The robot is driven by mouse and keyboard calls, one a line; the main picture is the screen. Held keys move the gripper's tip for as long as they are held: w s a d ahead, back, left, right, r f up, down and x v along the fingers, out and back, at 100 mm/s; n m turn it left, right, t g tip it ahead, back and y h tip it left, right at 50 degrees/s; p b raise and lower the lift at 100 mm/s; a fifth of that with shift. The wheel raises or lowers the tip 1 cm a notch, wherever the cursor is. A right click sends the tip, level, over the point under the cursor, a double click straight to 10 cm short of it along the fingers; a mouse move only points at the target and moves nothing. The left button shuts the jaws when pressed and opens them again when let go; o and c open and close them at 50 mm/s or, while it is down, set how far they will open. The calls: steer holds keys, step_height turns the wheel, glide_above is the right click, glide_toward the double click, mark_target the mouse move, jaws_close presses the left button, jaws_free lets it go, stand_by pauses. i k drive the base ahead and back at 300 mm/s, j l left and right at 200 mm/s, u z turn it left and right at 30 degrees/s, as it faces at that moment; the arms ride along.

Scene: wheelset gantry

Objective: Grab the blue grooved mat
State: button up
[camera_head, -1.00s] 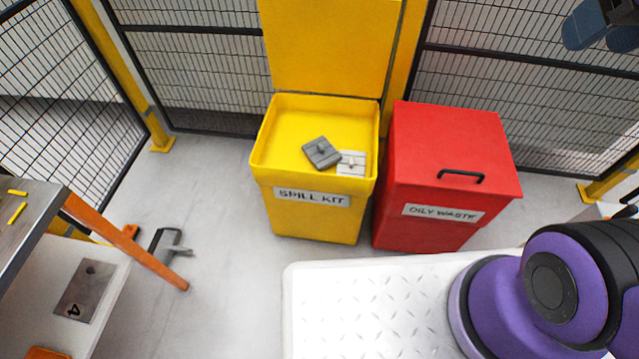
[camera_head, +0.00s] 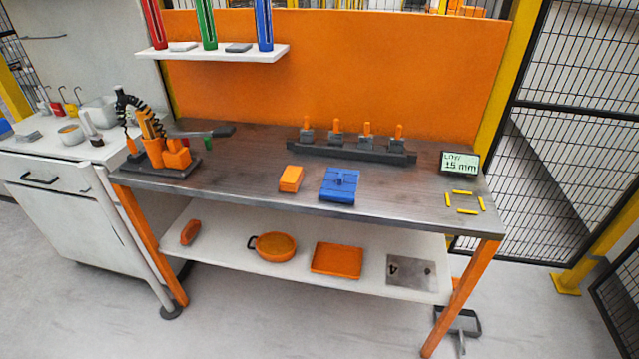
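The blue grooved mat (camera_head: 340,186) lies flat near the front edge of the dark workbench top (camera_head: 245,165), a little right of its middle. It is roughly square, with grooves and a small raised knob on top. An orange block (camera_head: 291,179) sits just to its left, with a narrow gap between them. My gripper is not in this view.
Behind the mat is a dark rack (camera_head: 350,150) with several orange-handled pieces. A small display (camera_head: 460,163) and yellow strips (camera_head: 463,193) are at the right end. An orange and black tool stand (camera_head: 165,155) is at the left. The lower shelf (camera_head: 215,245) holds orange items.

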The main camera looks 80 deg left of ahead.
mark_target(338, 185)
steer(key=u, duration=2.55)
steer(key=i+j, duration=0.1)
steer(key=i, duration=0.35)
steer(key=i+j+z, duration=0.1)
steer(key=i, duration=0.4)
steer(key=i+j, duration=0.1)
steer(key=i, duration=0.35)
